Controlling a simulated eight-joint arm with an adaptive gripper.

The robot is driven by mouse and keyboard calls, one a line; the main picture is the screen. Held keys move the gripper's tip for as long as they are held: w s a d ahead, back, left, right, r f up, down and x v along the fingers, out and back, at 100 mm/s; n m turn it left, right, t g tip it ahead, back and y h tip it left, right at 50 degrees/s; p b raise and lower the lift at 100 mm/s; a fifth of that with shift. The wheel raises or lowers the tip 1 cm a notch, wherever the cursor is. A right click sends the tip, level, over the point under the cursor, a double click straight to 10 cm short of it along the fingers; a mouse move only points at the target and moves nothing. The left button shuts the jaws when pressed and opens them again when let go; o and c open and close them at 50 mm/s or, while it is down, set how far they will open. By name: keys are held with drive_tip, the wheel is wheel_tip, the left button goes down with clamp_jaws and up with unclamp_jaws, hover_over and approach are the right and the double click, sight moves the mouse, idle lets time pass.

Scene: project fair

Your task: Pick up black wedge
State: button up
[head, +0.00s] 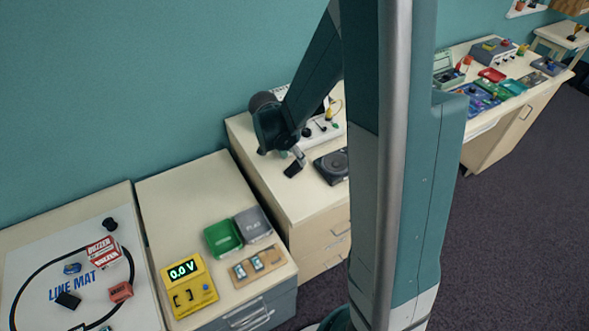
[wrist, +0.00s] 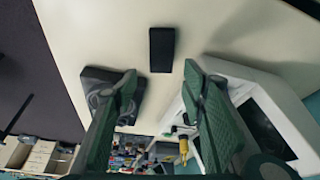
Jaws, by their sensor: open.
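The black wedge (wrist: 162,50) shows in the wrist view as a small dark block on the pale cabinet top, just beyond and between my fingertips. In the head view a small dark block (head: 293,170), seemingly the same wedge, lies close below my gripper (head: 298,154). My gripper is open in the wrist view (wrist: 160,73), its two green fingers apart with nothing between them. The fingers do not visibly touch the wedge. Its slope cannot be made out.
A black device with a round dial (head: 335,165) is beside the wedge; it also shows by the left finger (wrist: 97,92). A white device with a dark screen (wrist: 262,115) is close to the right finger. Bare cabinet top surrounds the wedge. A teal wall stands behind.

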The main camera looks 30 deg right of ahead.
sight(294, 169)
idle(0.3)
drive_tip(key=shift+x, duration=2.55)
drive_tip(key=shift+w+d, duration=0.1)
drive_tip(key=shift+w, duration=0.05)
drive_tip(key=c, duration=0.9)
